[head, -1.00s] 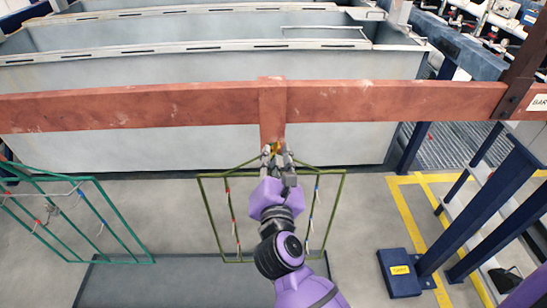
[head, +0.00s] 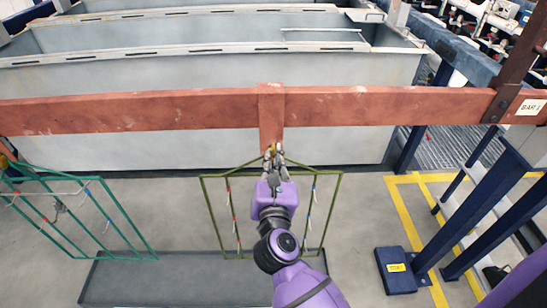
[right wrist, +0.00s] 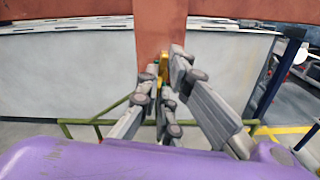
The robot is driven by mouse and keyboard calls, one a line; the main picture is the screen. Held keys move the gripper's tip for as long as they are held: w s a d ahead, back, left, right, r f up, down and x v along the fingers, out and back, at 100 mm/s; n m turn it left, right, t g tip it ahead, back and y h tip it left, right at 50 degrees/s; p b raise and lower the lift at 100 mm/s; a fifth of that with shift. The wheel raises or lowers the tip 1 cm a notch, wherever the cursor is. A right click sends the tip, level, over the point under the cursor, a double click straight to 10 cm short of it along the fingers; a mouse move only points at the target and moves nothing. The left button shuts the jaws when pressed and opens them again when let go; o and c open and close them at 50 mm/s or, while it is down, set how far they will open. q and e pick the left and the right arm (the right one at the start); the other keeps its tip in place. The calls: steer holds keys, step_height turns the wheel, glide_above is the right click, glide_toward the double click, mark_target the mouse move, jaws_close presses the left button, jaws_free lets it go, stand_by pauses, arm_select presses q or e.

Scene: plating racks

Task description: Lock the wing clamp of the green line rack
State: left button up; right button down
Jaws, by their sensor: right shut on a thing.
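An olive-green wire rack (head: 207,215) hangs below a red-brown hanger tab (head: 271,120) on the long bar (head: 400,105). A small yellow wing clamp (right wrist: 163,66) sits at the foot of the tab, at the rack's top. It is largely hidden by the fingers. My right gripper (head: 274,155) is at the clamp, shut on it. In the right wrist view the grey fingers stand on both sides of the yellow piece. A teal-green rack (head: 120,220) hangs at the left. My left gripper is not in view.
Grey tanks (head: 200,72) stand behind the bar. A dark grey flat strip (head: 180,280) lies below the racks. Navy posts (head: 480,225) and a navy base box (head: 400,272) stand right, by yellow floor lines (head: 415,240). A sign (head: 529,107) is on the bar.

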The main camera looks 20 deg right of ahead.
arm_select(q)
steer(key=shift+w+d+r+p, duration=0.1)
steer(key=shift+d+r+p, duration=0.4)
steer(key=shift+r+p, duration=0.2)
arm_select(e)
steer(key=shift+r+n, duration=0.1)
steer(key=shift+n, duration=1.1)
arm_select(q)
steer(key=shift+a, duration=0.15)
arm_select(e)
steer(key=c, duration=1.9)
jaws_free()
steer(key=shift+c, duration=0.2)
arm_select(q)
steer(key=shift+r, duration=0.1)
arm_select(e)
steer(key=shift+s, duration=0.15)
